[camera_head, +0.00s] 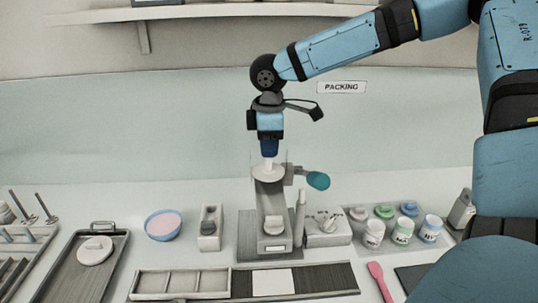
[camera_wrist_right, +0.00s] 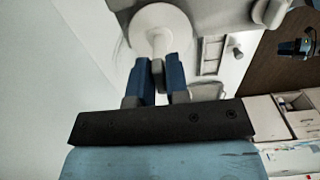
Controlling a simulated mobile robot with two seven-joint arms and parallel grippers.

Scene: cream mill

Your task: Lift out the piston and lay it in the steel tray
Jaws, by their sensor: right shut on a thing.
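The piston (camera_head: 269,173) is a white round disc with a short stem, at the top of the grey mill (camera_head: 271,207) in the middle of the counter. My right gripper (camera_head: 269,153) points down from above and is shut on the stem. In the right wrist view the blue fingers (camera_wrist_right: 157,78) close around the stem, with the piston disc (camera_wrist_right: 160,18) beyond them. Faint clear walls show around the disc; I cannot tell how far it sits inside them. The steel tray (camera_head: 78,282) lies at the left, with a white round lid (camera_head: 95,250) on it. My left gripper is out of view.
A teal-ended handle (camera_head: 318,180) sticks out to the mill's right. A pink-filled bowl (camera_head: 164,225) and a small grey block holder (camera_head: 210,228) stand between tray and mill. Several jars (camera_head: 402,230) stand at the right. A divided tray (camera_head: 180,283) lies in front.

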